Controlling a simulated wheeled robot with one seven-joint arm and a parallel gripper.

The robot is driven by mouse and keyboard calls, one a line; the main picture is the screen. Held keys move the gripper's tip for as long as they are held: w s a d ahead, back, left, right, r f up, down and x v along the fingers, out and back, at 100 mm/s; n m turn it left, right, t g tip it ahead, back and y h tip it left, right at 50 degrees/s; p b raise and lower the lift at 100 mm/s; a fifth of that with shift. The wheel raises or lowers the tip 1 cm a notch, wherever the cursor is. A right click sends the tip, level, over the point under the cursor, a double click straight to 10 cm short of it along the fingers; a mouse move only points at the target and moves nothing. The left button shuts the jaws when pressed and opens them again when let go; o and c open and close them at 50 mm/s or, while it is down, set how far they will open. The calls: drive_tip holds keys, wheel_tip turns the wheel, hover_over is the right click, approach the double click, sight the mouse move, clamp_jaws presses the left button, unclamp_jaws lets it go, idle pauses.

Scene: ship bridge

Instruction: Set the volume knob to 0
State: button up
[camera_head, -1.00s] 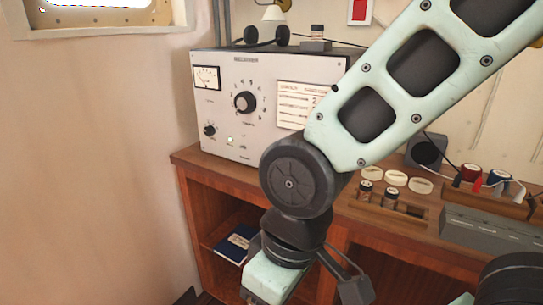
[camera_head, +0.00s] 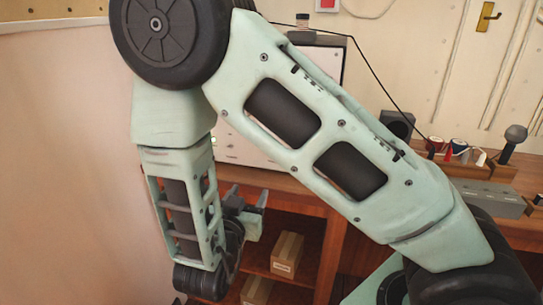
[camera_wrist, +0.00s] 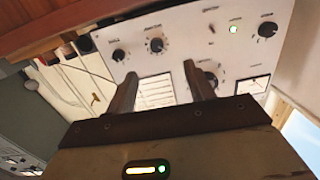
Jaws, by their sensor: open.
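The grey-white receiver panel (camera_head: 238,148) is mostly hidden behind my arm in the head view. It shows upside down in the wrist view (camera_wrist: 190,22). There I see a dark knob (camera_wrist: 268,30) at right near a lit green lamp, and two more knobs, one (camera_wrist: 118,55) at left and one (camera_wrist: 157,45) beside it. A further knob is partly hidden behind my right finger. The labels are too small to read, so I cannot tell which knob is the volume. My gripper (camera_wrist: 162,76) is open and empty, facing the panel, apart from the knobs; it also shows in the head view (camera_head: 247,203).
The wooden desk (camera_head: 285,183) carries the receiver, with shelf boxes (camera_head: 287,254) below. Spools (camera_head: 460,147), a grey box (camera_head: 485,195) and a microphone (camera_head: 514,136) stand at right. The bare wall (camera_head: 70,170) is close on the left.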

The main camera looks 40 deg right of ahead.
drive_tip(key=shift+h, duration=0.4)
drive_tip(key=p+x, duration=0.2)
drive_tip(key=x, duration=0.6)
drive_tip(key=p+x, duration=0.2)
drive_tip(key=x, duration=0.7)
drive_tip(key=shift+s+d+r, duration=0.15)
drive_tip(key=shift+d+r, duration=0.1)
drive_tip(key=shift+d, duration=0.2)
drive_tip(key=shift+c, duration=0.3)
drive_tip(key=c, duration=0.9)
